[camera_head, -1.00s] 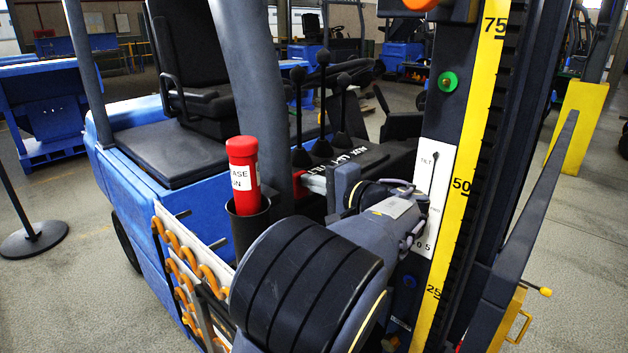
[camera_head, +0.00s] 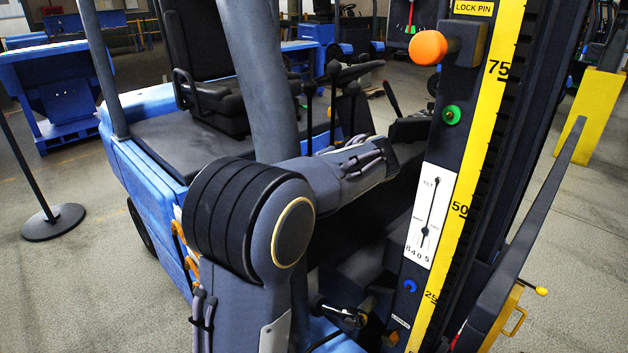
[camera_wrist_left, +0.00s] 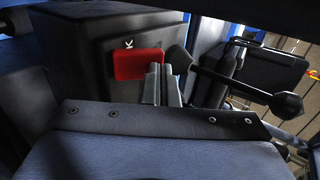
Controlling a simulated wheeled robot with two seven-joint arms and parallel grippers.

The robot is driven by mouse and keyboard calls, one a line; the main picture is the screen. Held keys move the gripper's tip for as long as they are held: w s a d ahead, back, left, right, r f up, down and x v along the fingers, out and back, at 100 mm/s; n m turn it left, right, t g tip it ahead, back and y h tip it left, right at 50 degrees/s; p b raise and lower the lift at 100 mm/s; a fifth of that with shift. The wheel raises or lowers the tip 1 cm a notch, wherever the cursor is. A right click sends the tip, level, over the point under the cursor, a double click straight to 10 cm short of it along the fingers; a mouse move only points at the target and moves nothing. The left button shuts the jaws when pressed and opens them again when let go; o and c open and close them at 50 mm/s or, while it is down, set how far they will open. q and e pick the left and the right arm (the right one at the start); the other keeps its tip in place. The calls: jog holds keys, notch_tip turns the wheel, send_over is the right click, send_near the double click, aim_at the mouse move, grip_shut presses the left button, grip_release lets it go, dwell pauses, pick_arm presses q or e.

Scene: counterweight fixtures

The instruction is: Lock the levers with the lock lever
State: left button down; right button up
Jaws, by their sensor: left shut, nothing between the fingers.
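The red lock lever (camera_wrist_left: 138,64) shows in the left wrist view as a red block on a dark box, with a white letter K beside it. My left gripper (camera_wrist_left: 162,84) is shut and empty, its grey fingertips at the block's right end; I cannot tell whether they touch it. A black lever with a round knob (camera_wrist_left: 286,105) reaches out to the right of the fingers. In the head view, several black lever knobs (camera_head: 333,67) stand behind my left forearm, which hides their lower parts, the red lever and the gripper. My right gripper is not in view.
The mast with its yellow scale (camera_head: 465,200) and white tilt plate (camera_head: 430,215) stands close right of my arm. An orange knob (camera_head: 428,47) sticks out above. The thick grey post (camera_head: 255,80) and the seat (camera_head: 205,70) lie behind.

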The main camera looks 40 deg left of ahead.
pick_arm(q)
jog(key=shift+a+f, duration=0.25)
jog(key=shift+a, duration=0.6)
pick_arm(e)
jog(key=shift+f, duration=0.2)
pick_arm(q)
jog(key=shift+a, duration=0.15)
jog(key=shift+r, duration=0.1)
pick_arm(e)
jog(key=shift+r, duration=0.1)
